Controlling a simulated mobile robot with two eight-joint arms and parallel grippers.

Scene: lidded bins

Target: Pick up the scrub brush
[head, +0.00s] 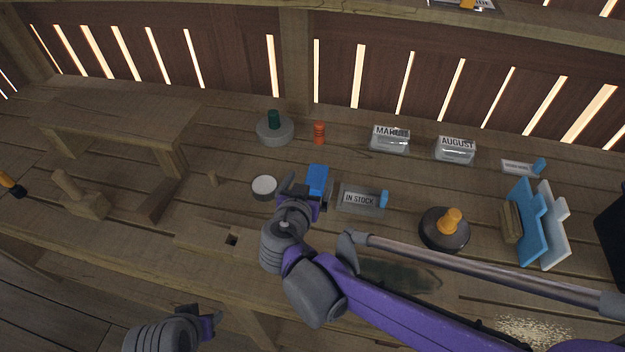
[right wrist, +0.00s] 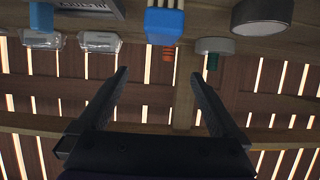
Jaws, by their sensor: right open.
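The scrub brush (head: 317,179) appears to be the blue block on the bench, just past my right gripper (head: 309,187) in the head view. In the right wrist view the blue brush (right wrist: 164,25) has pale bristle-like strips along its top edge. It lies ahead of the two open fingers of my right gripper (right wrist: 160,73), roughly centred between them. Nothing is between the fingers. My left gripper (head: 210,326) shows only in part at the bottom left of the head view, and its jaws are unclear.
A round white-topped tin (head: 264,186) stands left of the brush and a clear "IN STOCK" bin (head: 359,199) right of it. Behind are a grey disc with a green knob (head: 275,130), an orange cylinder (head: 319,132) and labelled clear bins (head: 390,142). A black-based orange knob (head: 445,229) stands right.

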